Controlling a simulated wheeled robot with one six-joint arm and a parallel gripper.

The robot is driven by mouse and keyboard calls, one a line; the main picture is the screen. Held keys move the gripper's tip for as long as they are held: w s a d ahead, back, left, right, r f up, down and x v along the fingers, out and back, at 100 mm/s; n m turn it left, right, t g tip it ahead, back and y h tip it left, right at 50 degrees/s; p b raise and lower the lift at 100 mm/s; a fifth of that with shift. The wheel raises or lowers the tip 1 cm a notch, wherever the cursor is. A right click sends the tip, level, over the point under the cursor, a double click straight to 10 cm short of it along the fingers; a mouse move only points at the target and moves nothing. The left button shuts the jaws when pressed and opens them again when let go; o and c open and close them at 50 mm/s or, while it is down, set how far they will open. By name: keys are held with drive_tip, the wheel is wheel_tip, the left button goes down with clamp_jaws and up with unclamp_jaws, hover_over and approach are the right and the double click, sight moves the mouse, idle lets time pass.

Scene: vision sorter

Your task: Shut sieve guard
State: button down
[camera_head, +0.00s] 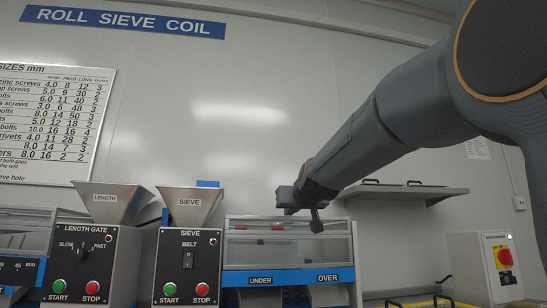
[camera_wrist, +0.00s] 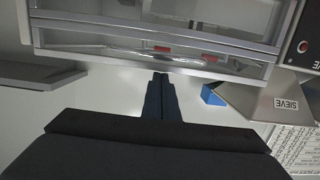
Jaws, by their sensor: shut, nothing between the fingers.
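The sieve guard (camera_head: 288,251) is a clear panel in a grey frame above the blue strip with the UNDER and OVER labels. Two small red marks show along its upper part. It also shows in the wrist view as a framed clear panel (camera_wrist: 90,43) across the top. I cannot tell how far the guard is open. My gripper (camera_head: 316,226) is at the upper right of the guard in the head view. Its fingers (camera_wrist: 158,80) are together and empty, pointing at the lower frame edge in the wrist view; whether they touch it is unclear.
The sieve control box (camera_head: 186,268) with its hopper (camera_head: 190,205) stands left of the guard, and the length gate box (camera_head: 83,265) is farther left. A wall shelf (camera_head: 405,192) is behind my arm. A grey box with a red switch (camera_head: 503,258) is at right.

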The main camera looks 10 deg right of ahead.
drive_tip(key=shift+w+f, duration=0.15)
drive_tip(key=shift+f, duration=1.25)
drive_tip(key=shift+r, duration=0.1)
wheel_tip(320, 180, up, 6)
drive_tip(key=p, duration=0.4)
drive_tip(key=s+f+b, duration=0.2)
drive_tip(key=s, duration=0.7)
drive_tip(key=shift+s+a+f, duration=0.15)
drive_tip(key=shift+s+f, duration=0.25)
